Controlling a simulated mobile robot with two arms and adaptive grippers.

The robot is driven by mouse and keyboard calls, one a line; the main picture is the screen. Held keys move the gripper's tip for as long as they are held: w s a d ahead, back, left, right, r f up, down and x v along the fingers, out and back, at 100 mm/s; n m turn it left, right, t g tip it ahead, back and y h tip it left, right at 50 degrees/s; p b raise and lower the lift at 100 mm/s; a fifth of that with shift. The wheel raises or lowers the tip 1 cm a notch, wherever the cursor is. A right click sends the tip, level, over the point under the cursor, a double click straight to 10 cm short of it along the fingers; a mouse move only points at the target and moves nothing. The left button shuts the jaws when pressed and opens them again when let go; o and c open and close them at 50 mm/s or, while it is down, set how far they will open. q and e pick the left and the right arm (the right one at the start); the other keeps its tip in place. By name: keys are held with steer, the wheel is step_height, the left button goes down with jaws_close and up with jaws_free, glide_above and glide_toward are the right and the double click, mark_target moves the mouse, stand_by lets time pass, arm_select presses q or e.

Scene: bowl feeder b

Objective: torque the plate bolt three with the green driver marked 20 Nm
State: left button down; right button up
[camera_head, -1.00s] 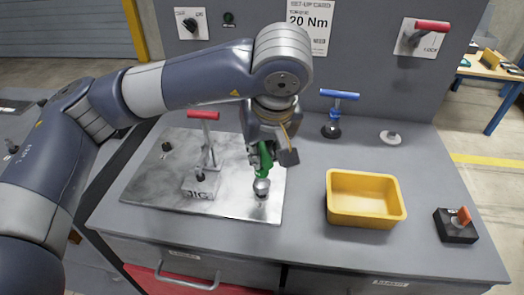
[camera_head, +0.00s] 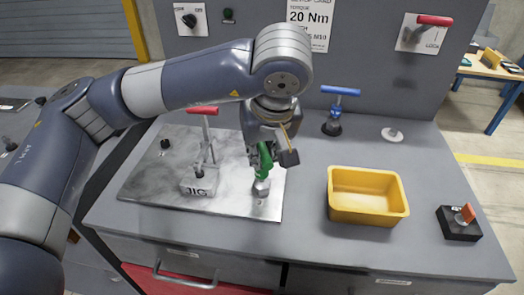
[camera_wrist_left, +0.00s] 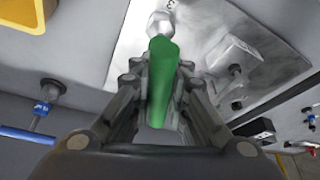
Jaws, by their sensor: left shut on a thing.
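My left gripper (camera_head: 266,158) is shut on the green driver (camera_head: 264,165), which hangs nearly upright over the front right part of the metal plate (camera_head: 235,204). In the left wrist view, the green driver (camera_wrist_left: 161,85) lies between the fingers of the left gripper (camera_wrist_left: 158,80). The driver's silver socket end (camera_wrist_left: 160,25) is beside a mark "3" on the plate. The socket end (camera_head: 261,187) is down at the plate and hides the bolt there; I cannot tell whether it is fully seated. My right gripper is not in view.
A jig block with a red-handled clamp (camera_head: 205,150) stands on the plate, left of the driver. A yellow bin (camera_head: 368,215) is to the right. Behind are a blue T-handle tool (camera_head: 338,100) and a "20 Nm" card (camera_head: 308,25). An orange-switch box (camera_head: 459,223) sits far right.

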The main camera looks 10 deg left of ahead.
arm_select(q)
steer(key=shift+f, duration=0.2)
stand_by(0.4)
steer(key=shift+f+m+b, duration=0.1)
steer(key=shift+m+b, duration=0.4)
steer(key=shift+b, duration=0.15)
steer(key=shift+a+m+h+b, duration=0.1)
steer(key=shift+m+h+b, duration=0.3)
steer(key=shift+m, duration=0.3)
steer(key=shift+m+t+b, duration=0.3)
steer(key=shift+m+b, duration=0.2)
steer(key=shift+m, duration=0.2)
steer(key=shift+m+h, duration=0.3)
steer(key=shift+m, duration=0.3)
